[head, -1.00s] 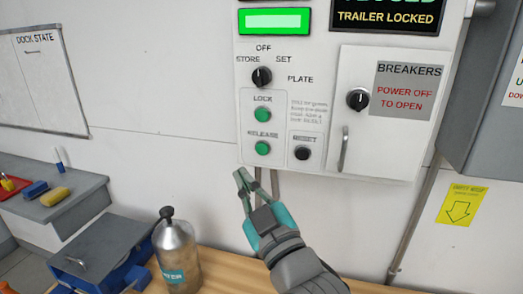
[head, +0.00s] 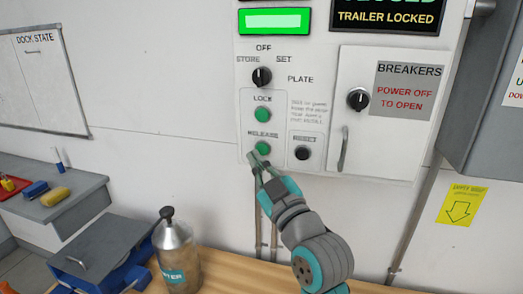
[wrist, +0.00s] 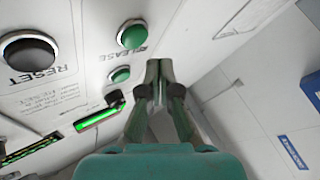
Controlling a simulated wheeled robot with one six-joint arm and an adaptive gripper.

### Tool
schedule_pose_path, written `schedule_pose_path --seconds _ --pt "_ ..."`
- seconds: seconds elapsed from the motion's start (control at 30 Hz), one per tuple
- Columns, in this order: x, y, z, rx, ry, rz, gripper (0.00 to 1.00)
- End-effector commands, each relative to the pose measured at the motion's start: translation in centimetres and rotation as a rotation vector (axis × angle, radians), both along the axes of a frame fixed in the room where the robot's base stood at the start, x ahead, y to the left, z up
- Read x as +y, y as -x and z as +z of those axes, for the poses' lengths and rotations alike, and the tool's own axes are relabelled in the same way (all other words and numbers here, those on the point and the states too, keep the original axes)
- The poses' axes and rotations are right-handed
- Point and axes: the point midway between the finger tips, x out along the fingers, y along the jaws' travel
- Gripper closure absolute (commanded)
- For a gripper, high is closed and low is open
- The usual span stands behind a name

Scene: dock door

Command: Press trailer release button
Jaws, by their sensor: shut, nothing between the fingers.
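The green release button (head: 262,148) sits on the white control panel, below the green lock button (head: 263,114). My gripper (head: 256,159) is shut and empty, its fingertips just below the release button in the head view and partly over its lower edge. In the wrist view the shut fingertips (wrist: 158,68) are near the panel, to the right of the release button (wrist: 132,36) and lock button (wrist: 120,75). A gap shows between tips and button there; I cannot tell how far they are from the panel. The panel sign (head: 386,17) reads "TRAILER LOCKED".
A black reset button (head: 302,153) lies right of the release button. A selector knob (head: 261,76) is above, and a breaker door (head: 390,115) with a handle is to the right. A grey bottle (head: 176,255) stands on the wooden bench below.

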Motion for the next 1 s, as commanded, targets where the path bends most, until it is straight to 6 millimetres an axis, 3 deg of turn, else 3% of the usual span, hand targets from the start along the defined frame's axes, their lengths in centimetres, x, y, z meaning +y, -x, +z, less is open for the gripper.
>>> schedule_pose_path --seconds 0.27,1.0 --pt "-0.38 -1.20 0.03 -0.001 -0.001 -0.002 1.00" --pt "-0.35 -1.21 -0.01 0.000 0.000 -0.001 1.00"
